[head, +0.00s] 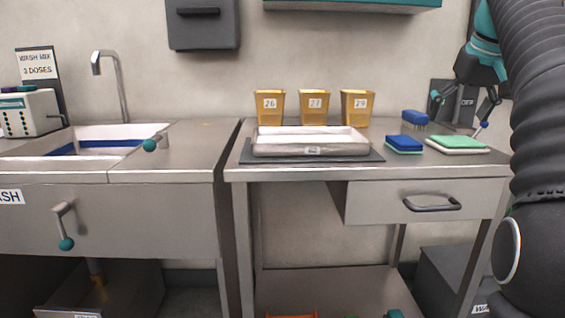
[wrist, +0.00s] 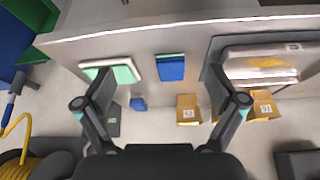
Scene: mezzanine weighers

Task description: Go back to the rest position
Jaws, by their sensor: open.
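My gripper (head: 460,112) is at the right of the head view, above the back right of the steel table (head: 300,172). Its two fingers are spread apart with nothing between them. In the wrist view my gripper (wrist: 161,101) also shows wide open and empty. Below it are a green-and-white pad (head: 457,144), a blue-and-green sponge (head: 404,144) and a blue brush (head: 415,118). The gripper appears apart from all of them. My arm covers the right edge of the head view.
A pale tray (head: 310,150) lies on a dark mat (head: 247,155). Three yellow cups (head: 270,105) stand behind it, by the wall. A drawer handle (head: 432,205) juts from the table front. A sink (head: 75,160) with a tall tap (head: 120,85) is at left.

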